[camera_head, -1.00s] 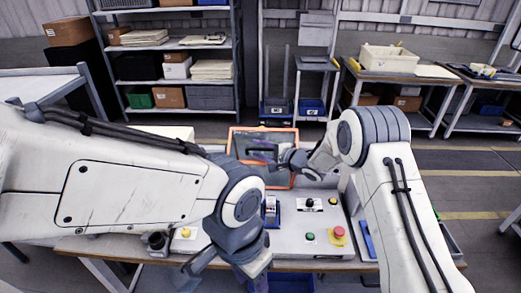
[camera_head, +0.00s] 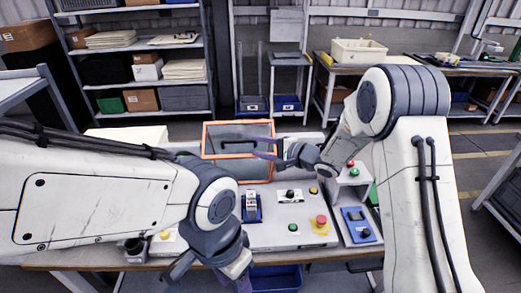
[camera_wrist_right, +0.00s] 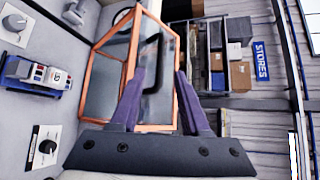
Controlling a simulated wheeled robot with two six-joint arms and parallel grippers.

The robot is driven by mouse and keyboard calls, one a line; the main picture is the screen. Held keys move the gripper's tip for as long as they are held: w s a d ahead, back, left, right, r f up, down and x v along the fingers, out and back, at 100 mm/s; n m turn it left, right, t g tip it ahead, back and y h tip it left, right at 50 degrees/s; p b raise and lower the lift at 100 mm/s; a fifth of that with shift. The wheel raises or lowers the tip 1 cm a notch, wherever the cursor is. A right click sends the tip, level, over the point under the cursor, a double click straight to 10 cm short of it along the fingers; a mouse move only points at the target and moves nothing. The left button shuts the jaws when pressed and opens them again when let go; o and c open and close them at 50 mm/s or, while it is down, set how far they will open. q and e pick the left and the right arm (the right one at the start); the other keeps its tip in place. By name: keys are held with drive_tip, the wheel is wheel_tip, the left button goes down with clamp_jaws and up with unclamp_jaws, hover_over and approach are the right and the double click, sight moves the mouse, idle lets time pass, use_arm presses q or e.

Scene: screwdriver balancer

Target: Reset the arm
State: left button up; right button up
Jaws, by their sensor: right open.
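The orange-framed clear cover (camera_head: 237,124) stands at the back of the bench console (camera_head: 275,232). My right gripper (camera_head: 262,147) is in front of its right part in the head view, with nothing between the fingers. In the right wrist view my right gripper (camera_wrist_right: 156,98) has its two purple fingers apart, with the orange frame (camera_wrist_right: 100,78) and a dark handle behind them. I cannot tell whether the fingers touch the cover. My left gripper (camera_head: 212,278) hangs low at the console's front edge, partly cut off and hidden by its own wrist. Its opening is unclear.
A blue panel (camera_head: 358,225) lies at the right. A blue bin (camera_head: 275,278) is below the front edge. Shelves stand behind.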

idle(0.3)
drive_tip(key=s+d+f+n+g+h+b, duration=0.1)
drive_tip(key=s+n, duration=0.5)
drive_tip(key=s, duration=0.7)
drive_tip(key=s+d+f+n+g+h+b, duration=0.1)
drive_tip(key=s+d+n+g+h, duration=0.2)
drive_tip(key=s, duration=1.1)
drive_tip(key=s+d+f+n+g+h+b, duration=0.1)
drive_tip(key=s+n+g+h+b, duration=0.1)
drive_tip(key=s+n+g+h, duration=0.3)
drive_tip(key=s+n+h, duration=0.1)
drive_tip(key=s+n, duration=0.3)
drive_tip(key=s, duration=0.4)
drive_tip(key=shift+s+d+h, duration=0.15)
drive_tip(key=shift+d+h, duration=0.25)
